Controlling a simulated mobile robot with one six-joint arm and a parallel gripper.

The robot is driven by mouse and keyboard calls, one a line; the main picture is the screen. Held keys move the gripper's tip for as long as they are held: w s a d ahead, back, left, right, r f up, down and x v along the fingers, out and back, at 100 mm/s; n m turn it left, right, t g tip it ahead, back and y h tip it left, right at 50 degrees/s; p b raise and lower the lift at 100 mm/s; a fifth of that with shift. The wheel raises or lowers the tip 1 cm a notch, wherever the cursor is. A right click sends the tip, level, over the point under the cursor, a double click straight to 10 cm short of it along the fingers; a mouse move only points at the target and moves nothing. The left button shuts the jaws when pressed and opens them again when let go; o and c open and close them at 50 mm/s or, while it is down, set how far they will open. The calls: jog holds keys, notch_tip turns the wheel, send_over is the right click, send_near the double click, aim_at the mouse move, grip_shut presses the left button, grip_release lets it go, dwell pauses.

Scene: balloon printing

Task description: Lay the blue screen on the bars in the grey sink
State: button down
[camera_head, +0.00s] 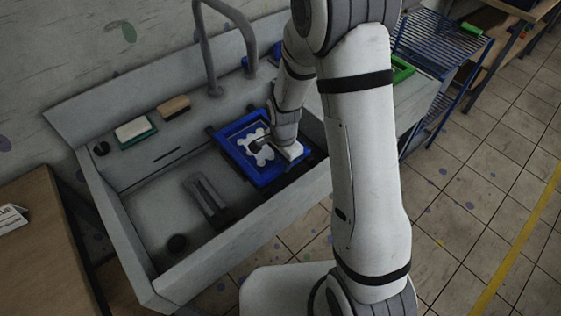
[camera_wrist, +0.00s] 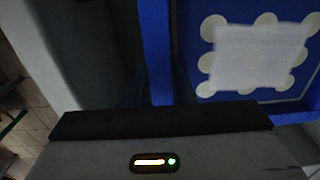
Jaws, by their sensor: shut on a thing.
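The blue screen (camera_head: 237,134) is a square blue frame with a white blotchy print on its mesh. It is over the right part of the grey sink (camera_head: 141,263), roughly level. In the wrist view its blue frame (camera_wrist: 155,30) runs up from between the dark fingers, with the blue mesh (camera_wrist: 205,75) to the right. My gripper (camera_head: 279,158) is shut on the frame's near right side; in the wrist view the fingertips (camera_wrist: 160,85) are dim. Dark bar ends seem to show beside the screen; whether it touches them is hidden.
A tall grey tap (camera_head: 207,50) stands behind the sink. A sponge on a green tray (camera_head: 135,130) and a brown brush (camera_head: 173,107) lie on the back ledge. A blue wire rack (camera_head: 440,45) stands at the right. A wooden table (camera_head: 35,255) is at the left.

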jog(key=shift+f, duration=0.3)
dwell(0.5)
jog(key=c, duration=1.1)
grip_release()
jog(key=shift+c, duration=0.2)
jog(key=shift+r+b, duration=0.45)
jog(key=shift+r, duration=3.6)
jog(key=s+d+r+n+t, duration=0.1)
jog(key=s+d+r+n, duration=0.3)
jog(key=s+r, duration=0.4)
jog(key=s+d+r+n+t, duration=0.2)
jog(key=s+d+r+n, duration=0.3)
jog(key=s+r+n, duration=0.2)
jog(key=shift+s+d+r, duration=0.15)
jog(key=shift+s+r, duration=0.6)
jog(key=shift+s, duration=0.25)
